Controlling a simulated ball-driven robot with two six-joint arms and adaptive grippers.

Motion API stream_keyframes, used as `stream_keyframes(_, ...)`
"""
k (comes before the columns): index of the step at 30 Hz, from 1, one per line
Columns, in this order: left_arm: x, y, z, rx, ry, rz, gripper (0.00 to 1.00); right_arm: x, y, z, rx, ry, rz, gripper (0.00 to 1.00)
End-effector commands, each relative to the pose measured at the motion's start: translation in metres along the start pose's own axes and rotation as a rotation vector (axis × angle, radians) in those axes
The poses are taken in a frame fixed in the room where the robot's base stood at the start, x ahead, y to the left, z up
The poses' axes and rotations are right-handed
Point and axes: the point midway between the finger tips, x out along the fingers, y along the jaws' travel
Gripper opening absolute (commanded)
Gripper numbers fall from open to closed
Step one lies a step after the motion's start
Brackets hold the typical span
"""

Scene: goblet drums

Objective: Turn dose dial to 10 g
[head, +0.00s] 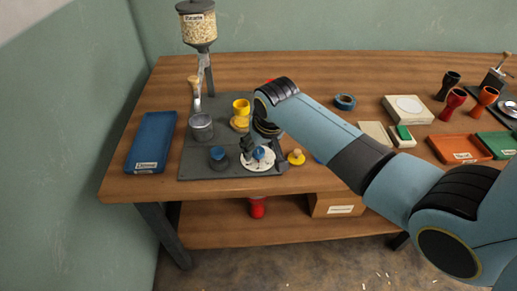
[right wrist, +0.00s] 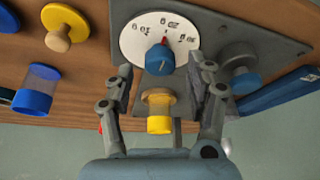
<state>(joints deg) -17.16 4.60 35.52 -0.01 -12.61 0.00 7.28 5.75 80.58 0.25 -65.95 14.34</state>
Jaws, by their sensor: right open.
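The dose dial is a round white plate with dark markings (head: 262,163), with a blue knob in its middle (head: 259,153). The right wrist view also shows the plate (right wrist: 135,38) and the knob (right wrist: 160,61). A red pointer mark on the knob points toward the top of that view. The markings are too blurred to read surely. My right gripper (head: 250,147) is over the dial, pointing down. In the right wrist view its open fingers (right wrist: 165,70) stand on either side of the knob, with gaps visible. My left gripper is not in view.
A second blue knob (head: 218,153) sits beside the dial on the grey base plate (head: 195,168). A metal cup (head: 201,127) and yellow jar (head: 241,107) stand behind. A yellow disc with a wooden knob (head: 296,157) lies to the right. A blue tray (head: 151,143) lies left.

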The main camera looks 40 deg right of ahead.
Motion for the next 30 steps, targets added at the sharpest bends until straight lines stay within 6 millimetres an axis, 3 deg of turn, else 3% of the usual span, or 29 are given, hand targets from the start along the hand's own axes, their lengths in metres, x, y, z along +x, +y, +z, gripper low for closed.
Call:
stream_keyframes(4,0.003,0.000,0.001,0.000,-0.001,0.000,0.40,0.014,0.000,0.000,0.000,0.000,0.000,0.55)
stream_keyframes(14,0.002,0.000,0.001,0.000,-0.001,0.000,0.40,0.016,0.000,0.000,0.000,0.001,-0.001,0.54)
stream_keyframes(26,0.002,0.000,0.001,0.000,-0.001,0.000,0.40,0.016,0.000,0.000,0.000,0.001,-0.001,0.02)
stream_keyframes(30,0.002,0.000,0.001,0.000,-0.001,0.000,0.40,0.016,0.000,0.000,-0.005,0.001,-0.003,0.02)
